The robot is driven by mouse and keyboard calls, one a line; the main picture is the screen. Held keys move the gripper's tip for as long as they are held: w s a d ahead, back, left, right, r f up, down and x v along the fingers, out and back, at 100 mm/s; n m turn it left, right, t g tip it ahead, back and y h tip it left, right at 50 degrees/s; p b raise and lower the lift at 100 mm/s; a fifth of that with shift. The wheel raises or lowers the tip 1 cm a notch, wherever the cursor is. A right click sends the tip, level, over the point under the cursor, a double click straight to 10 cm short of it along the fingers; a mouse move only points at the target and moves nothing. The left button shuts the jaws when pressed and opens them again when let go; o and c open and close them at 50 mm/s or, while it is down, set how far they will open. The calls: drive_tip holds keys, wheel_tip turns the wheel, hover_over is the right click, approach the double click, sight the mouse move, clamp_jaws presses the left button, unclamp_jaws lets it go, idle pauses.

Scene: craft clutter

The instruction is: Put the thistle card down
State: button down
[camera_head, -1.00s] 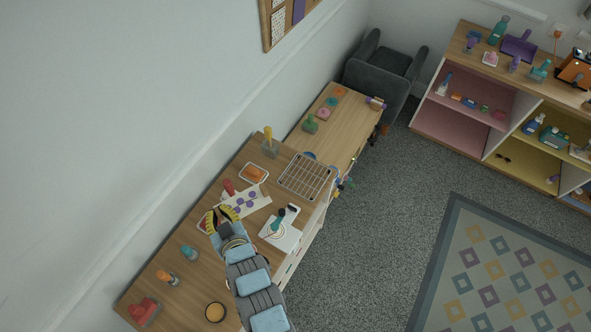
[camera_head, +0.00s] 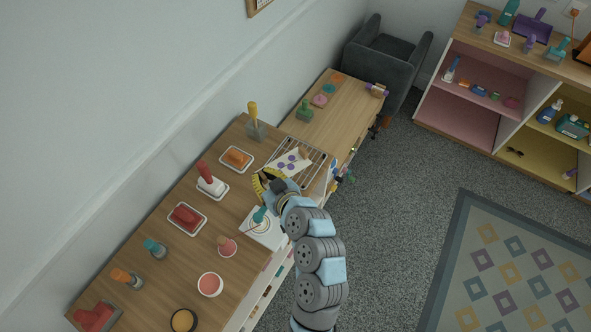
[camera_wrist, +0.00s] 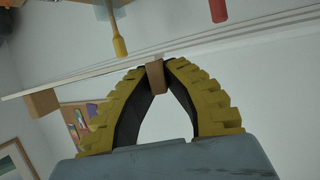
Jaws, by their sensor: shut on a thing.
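The thistle card (camera_head: 287,163), white with purple shapes, is over the wire rack (camera_head: 318,158) in the head view. Its thin white edge (camera_wrist: 80,78) shows in the wrist view. My gripper (camera_head: 266,182) is at the card's near left end. In the wrist view my gripper (camera_wrist: 155,72) is shut on a small brown block (camera_wrist: 155,78) at the card. Another brown block (camera_wrist: 41,103) is at the card's other end. The card hides part of the rack. I cannot tell whether the card touches it.
A tray with an orange item (camera_head: 237,159) and a grey holder with a yellow handle (camera_head: 254,129) stand left of the rack. A white board with a teal-handled tool (camera_head: 262,218) lies nearer. A lower wooden table (camera_head: 345,115) lies beyond, its front part clear.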

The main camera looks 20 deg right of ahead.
sight(287, 170)
drive_tip(key=s+d+f+n+g+y+b, duration=0.2)
drive_tip(key=s+d+f+n+y+b, duration=0.4)
drive_tip(key=b, duration=0.8)
drive_tip(key=shift+m+h, duration=0.6)
drive_tip(key=shift+m, duration=0.1)
drive_tip(key=w+d+f, duration=0.1)
drive_tip(key=w+f, duration=0.1)
drive_tip(key=w, duration=0.3)
drive_tip(key=w+f+b, duration=0.1)
drive_tip(key=w+f, duration=0.1)
drive_tip(key=w, duration=0.3)
drive_tip(key=w+d+f+b, duration=0.1)
drive_tip(key=w+f, duration=0.2)
drive_tip(key=w, duration=0.1)
drive_tip(key=shift+w+d+f, duration=0.1)
drive_tip(key=shift+w+d, duration=0.25)
drive_tip(key=shift+w, duration=0.05)
drive_tip(key=shift+w+f+g, duration=0.3)
drive_tip(key=shift+w+f, duration=0.3)
drive_tip(key=shift+f, duration=0.25)
drive_tip(key=shift+f+b, duration=0.5)
drive_tip(key=shift+f, duration=0.9)
drive_tip(key=shift+f, duration=0.15)
drive_tip(key=c, duration=1.2)
unclamp_jaws()
